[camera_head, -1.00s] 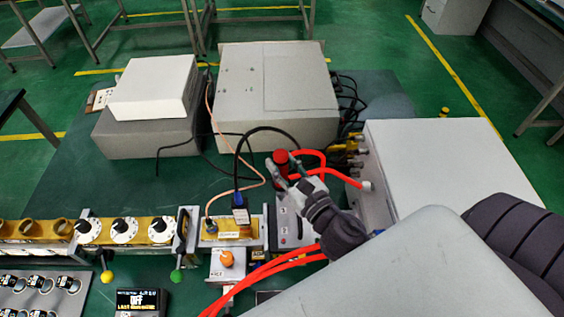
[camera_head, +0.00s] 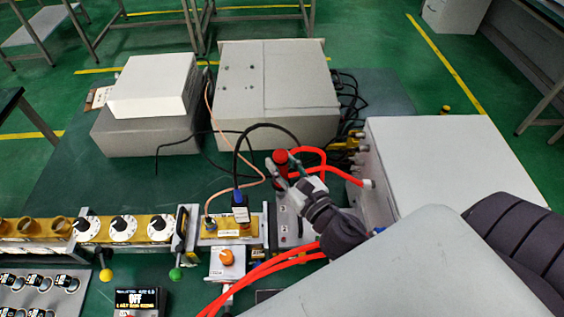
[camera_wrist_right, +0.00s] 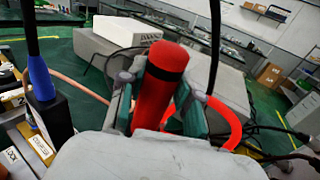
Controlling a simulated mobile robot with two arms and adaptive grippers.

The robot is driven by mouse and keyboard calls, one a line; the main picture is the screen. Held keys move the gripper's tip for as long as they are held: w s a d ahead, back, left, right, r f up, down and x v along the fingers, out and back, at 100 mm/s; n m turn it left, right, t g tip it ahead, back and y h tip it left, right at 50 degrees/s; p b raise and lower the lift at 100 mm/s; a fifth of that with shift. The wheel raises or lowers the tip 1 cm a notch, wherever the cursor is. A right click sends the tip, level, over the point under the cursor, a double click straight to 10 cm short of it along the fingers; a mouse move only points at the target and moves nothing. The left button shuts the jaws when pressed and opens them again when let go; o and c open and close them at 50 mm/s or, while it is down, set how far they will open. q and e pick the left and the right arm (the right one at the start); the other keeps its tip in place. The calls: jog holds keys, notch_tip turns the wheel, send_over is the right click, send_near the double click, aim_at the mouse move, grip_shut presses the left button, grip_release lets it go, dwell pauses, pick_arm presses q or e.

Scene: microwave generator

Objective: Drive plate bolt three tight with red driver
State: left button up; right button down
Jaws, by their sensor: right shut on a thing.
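The red driver (camera_head: 281,160) stands roughly upright above the grey bolt plate (camera_head: 286,232), which carries small numbered labels. My right gripper (camera_head: 290,172) is shut on the driver's handle. In the right wrist view the red driver (camera_wrist_right: 160,85) sits between the two green-padded fingers of the gripper (camera_wrist_right: 162,105). The driver's tip and the bolt under it are hidden by the gripper and cannot be made out. My left gripper is not in view.
A black cable with a blue plug (camera_head: 238,195) stands just left of the driver. Red hoses (camera_head: 310,160) loop right behind it. A large white box (camera_head: 440,160) is at right, grey cabinets (camera_head: 275,95) behind. A brass waveguide row (camera_head: 120,230) runs left.

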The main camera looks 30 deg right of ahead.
aim_at(282, 154)
jog(key=shift+s+f+b, duration=0.1)
jog(key=shift+f+b, duration=0.7)
jog(key=shift+f, duration=0.2)
dwell(2.7)
jog(key=shift+r, duration=0.1)
notch_tip(282, 154, up, 6)
jog(key=p, duration=0.6)
jog(key=shift+r, duration=0.2)
jog(key=shift+r+p, duration=1.15)
jog(key=shift+r, duration=0.3)
